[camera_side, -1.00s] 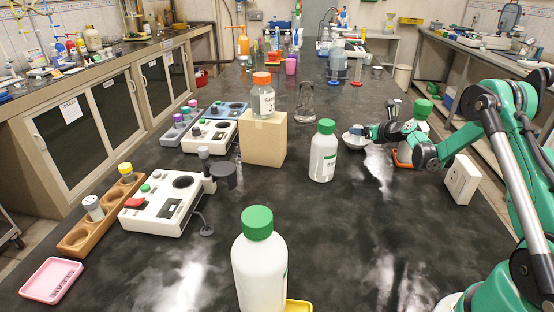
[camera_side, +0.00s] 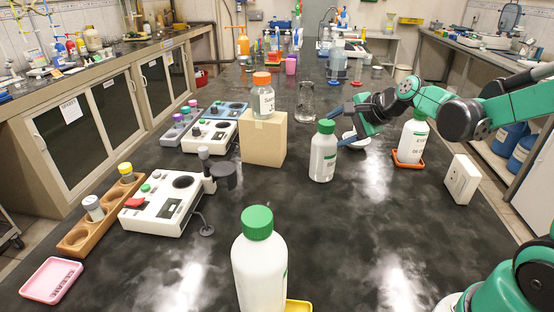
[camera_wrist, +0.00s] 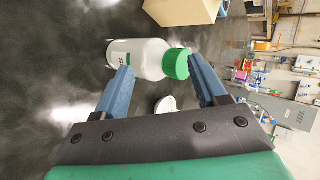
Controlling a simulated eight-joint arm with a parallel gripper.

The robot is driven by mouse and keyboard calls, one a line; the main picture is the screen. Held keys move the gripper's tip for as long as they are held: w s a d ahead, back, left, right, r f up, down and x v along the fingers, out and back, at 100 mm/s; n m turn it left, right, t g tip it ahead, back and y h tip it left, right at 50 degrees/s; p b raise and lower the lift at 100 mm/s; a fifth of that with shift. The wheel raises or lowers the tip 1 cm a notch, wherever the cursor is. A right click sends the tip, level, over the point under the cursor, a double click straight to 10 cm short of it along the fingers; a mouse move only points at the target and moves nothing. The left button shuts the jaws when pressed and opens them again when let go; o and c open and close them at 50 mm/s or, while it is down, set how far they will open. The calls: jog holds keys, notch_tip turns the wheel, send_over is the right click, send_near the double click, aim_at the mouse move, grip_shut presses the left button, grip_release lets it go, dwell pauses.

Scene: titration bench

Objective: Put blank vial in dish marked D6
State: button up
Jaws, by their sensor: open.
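My gripper (camera_side: 331,131) is open and empty, with its blue fingers beside the green cap of a white bottle (camera_side: 323,158). In the wrist view that bottle (camera_wrist: 140,58) lies across the view beyond the spread fingers (camera_wrist: 162,78); I cannot tell whether they touch it. A small white dish (camera_side: 362,142) is behind the fingers, partly hidden; a white piece, likely it, shows in the wrist view (camera_wrist: 165,104). No D6 mark is readable. A grey-capped vial (camera_side: 94,209) and a yellow-capped vial (camera_side: 126,172) stand in the wooden rack (camera_side: 75,238); I cannot tell which is blank.
A cardboard box (camera_side: 263,140) carries an orange-capped jar (camera_side: 263,98). A green-capped bottle (camera_side: 413,140) stands on an orange tray (camera_side: 408,161) at right. Another stands in front (camera_side: 259,265). A white instrument (camera_side: 160,208) and a pink tray (camera_side: 51,280) are at left.

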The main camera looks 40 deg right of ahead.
jog(key=s+a+n+g, duration=0.2)
jog(key=s+a+n, duration=0.8)
jog(key=n, duration=0.8)
jog(key=shift+s+f+n+g, duration=0.25)
jog(key=shift+s+n+g, duration=0.15)
jog(key=shift+s, duration=0.15)
jog(key=shift+a, duration=0.1)
